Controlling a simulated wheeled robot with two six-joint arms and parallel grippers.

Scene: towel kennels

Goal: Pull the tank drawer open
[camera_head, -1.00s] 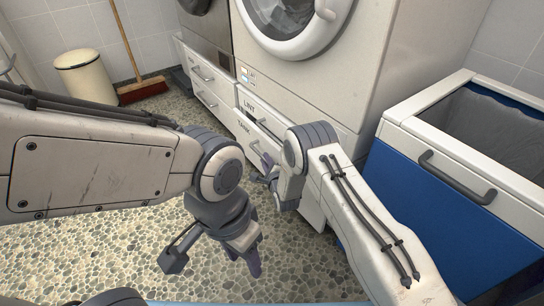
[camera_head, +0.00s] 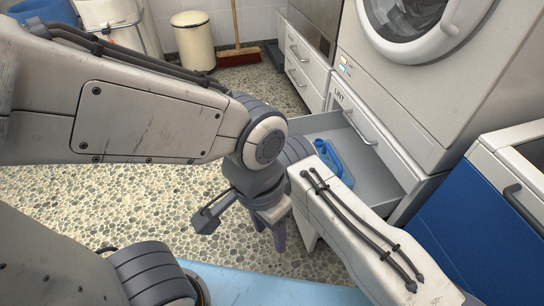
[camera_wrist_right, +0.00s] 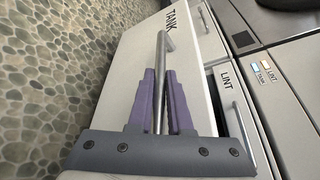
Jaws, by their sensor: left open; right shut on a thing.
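The tank drawer (camera_head: 375,178) stands pulled out from the machine's base in the head view, with its grey inside showing. A blue container (camera_head: 333,158) lies in it, partly hidden by my arm. In the right wrist view, the drawer's white front (camera_wrist_right: 128,68) bears the word TANK. My right gripper (camera_wrist_right: 160,74) is shut on the drawer's metal bar handle (camera_wrist_right: 163,50), with a purple finger on each side. That gripper is hidden in the head view. My left gripper (camera_head: 268,232) is open and empty over the pebbled floor, left of the drawer.
The closed LINT drawer (camera_wrist_right: 217,92) lies beside the TANK front. A cream bin (camera_head: 193,42) and a broom (camera_head: 238,55) are at the back. The pebbled floor (camera_head: 130,205) at the left is clear.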

